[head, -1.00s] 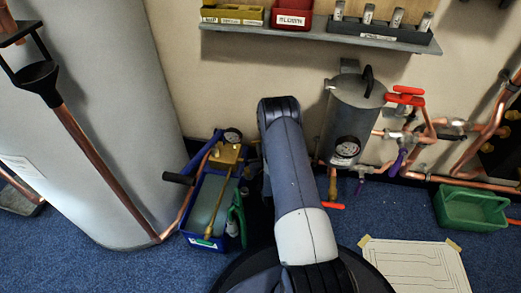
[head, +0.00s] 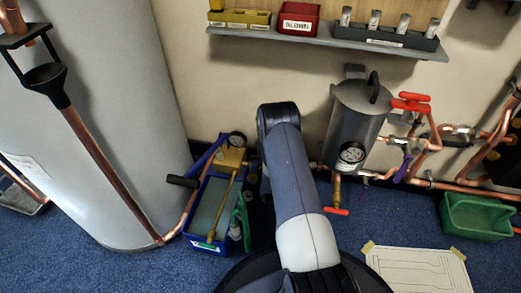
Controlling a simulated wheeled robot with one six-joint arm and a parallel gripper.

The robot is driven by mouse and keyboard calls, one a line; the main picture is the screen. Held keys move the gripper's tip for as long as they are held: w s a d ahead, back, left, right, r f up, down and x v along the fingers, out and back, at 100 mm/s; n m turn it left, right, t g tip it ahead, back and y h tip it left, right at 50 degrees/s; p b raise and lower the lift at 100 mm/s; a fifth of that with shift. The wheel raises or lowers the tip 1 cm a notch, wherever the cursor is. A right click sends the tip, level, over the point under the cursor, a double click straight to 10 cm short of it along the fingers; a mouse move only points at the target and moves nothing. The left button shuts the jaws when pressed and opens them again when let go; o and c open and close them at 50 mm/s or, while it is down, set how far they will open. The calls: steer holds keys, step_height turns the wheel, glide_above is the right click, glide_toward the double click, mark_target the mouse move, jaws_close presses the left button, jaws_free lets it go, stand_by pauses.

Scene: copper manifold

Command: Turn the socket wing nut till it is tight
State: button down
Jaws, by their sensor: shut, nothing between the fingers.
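I cannot make out a socket wing nut for certain in the head view. The copper pipework (head: 468,187) runs along the wall at the right, with small valves and a purple lever (head: 402,169) on it. A red handle (head: 411,103) sits at the upper right of a grey vessel (head: 357,118) with a round gauge. Another red handle (head: 337,211) is on a brass fitting below the vessel. My arm rises in the middle and bends away at its top. My gripper is not in view; the arm hides what lies behind it.
A blue tub (head: 211,208) with a brass pump stands left of my arm, beside a large grey cylinder (head: 112,120). A green crate (head: 477,216) and a taped paper sheet (head: 419,270) lie on the blue carpet at right. A shelf (head: 330,38) with bins is above.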

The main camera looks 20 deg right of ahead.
steer(key=shift+w, duration=0.35)
stand_by(0.6)
